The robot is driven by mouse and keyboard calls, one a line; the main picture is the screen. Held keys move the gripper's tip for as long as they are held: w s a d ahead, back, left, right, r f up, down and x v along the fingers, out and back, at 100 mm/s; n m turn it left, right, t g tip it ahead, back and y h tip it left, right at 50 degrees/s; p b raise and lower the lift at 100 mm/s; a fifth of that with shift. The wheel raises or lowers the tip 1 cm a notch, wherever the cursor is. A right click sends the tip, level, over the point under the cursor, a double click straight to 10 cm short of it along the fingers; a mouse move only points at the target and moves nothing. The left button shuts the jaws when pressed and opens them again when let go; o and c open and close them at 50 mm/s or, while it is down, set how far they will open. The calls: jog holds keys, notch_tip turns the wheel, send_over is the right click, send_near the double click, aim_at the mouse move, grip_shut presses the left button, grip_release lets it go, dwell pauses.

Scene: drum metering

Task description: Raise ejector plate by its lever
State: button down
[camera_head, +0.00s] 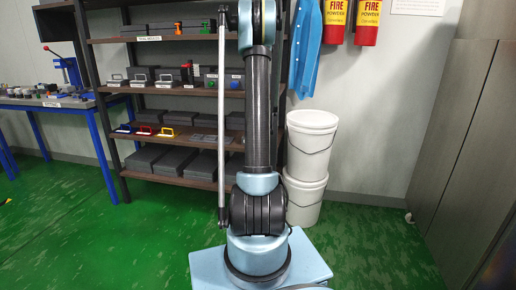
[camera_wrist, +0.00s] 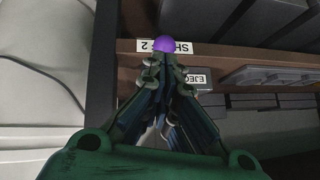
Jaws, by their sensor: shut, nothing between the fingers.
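My gripper (camera_wrist: 163,62) shows in the wrist view with its dark fingers drawn together and nothing between them. A purple ball (camera_wrist: 161,44) shows just beyond the fingertips; it looks like a knob, but whatever carries it is hidden and I cannot tell whether the fingers touch it. A white label starting "EJEC" (camera_wrist: 197,79) lies right of the fingertips, partly covered by a finger. The ejector plate and its lever cannot be made out for certain. In the head view my gripper does not show.
In the wrist view a brown shelf edge (camera_wrist: 240,46) carries a partly covered "SH… 2" label (camera_wrist: 143,46). In the head view the shelf rack (camera_head: 109,40) holds grey blocks and coloured-handled pieces. White buckets (camera_head: 311,145) stand right of my arm. A blue-legged table (camera_head: 98,125) stands left. Green floor is open.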

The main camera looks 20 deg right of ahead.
jog(key=shift+s+a+r, duration=0.3)
jog(key=shift+s+r, duration=0.15)
jog(key=shift+s, duration=0.15)
jog(key=shift+s+a+r, duration=0.25)
jog(key=shift+s+r, duration=0.2)
jog(key=shift+s, duration=0.2)
jog(key=shift+s+a+r, duration=0.3)
jog(key=shift+s+r, duration=0.15)
jog(key=shift+s, duration=0.15)
